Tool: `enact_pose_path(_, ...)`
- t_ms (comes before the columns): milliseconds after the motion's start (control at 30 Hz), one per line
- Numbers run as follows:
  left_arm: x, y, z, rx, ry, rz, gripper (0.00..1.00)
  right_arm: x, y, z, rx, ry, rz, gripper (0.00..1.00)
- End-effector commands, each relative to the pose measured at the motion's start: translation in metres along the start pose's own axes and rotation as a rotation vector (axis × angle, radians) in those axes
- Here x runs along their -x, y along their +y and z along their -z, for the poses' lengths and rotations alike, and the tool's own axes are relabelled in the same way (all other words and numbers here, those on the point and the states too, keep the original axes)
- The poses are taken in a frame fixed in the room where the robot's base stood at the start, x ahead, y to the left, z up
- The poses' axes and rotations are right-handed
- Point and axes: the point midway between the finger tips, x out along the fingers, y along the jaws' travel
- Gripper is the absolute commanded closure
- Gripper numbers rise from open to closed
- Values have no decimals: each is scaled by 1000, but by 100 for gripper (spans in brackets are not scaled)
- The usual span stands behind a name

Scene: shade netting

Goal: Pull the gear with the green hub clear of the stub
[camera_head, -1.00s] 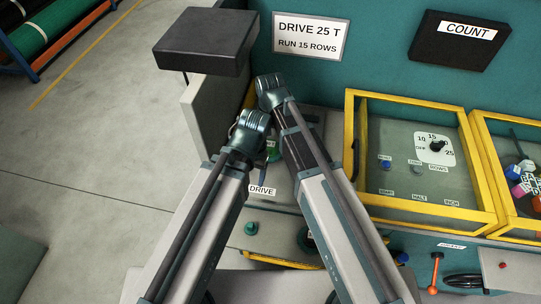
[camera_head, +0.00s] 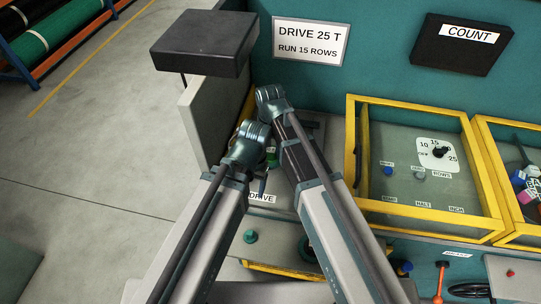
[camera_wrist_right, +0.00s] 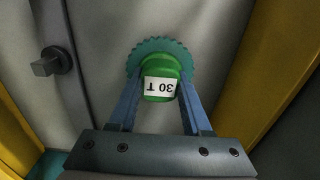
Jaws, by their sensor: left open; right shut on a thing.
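The gear with the green hub (camera_wrist_right: 160,88) shows in the right wrist view as a teal toothed disc (camera_wrist_right: 150,46) behind a green hub labelled 30 T, upside down. My right gripper's two blue fingers (camera_wrist_right: 160,96) are shut on the hub from both sides. The gear faces a grey panel. Whatever is behind it is hidden, so I cannot tell whether it is on the stub. In the head view my right gripper (camera_head: 272,102) is the upper one. My left gripper (camera_head: 250,145) is open, lower and close beside it, its fingers mostly hidden. A bit of green (camera_head: 271,157) shows between the arms.
A dark squared peg (camera_wrist_right: 52,62) sticks out of the panel, left of the gear. Yellow edges flank the bay. A yellow-framed box with a dial (camera_head: 438,154) is to the right. A dark block (camera_head: 203,42) overhangs the upper left. A DRIVE label (camera_head: 262,198) lies below the grippers.

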Motion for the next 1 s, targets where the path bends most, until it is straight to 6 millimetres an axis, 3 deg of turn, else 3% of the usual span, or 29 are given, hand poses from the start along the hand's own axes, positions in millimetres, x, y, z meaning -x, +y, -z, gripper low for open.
enact_pose_path(33, 0, 0, 0, 0, 0, 0, 28, 0, 0, 0, 0, 0, 0, 90)
enact_pose_path(100, 0, 0, 0, 0, 0, 0, 28, 0, 0, 0, 0, 0, 0, 100)
enact_pose_path(1000, 10, -1, -1, 0, 0, 0, 28, 10, 0, 0, 0, 0, 0, 100)
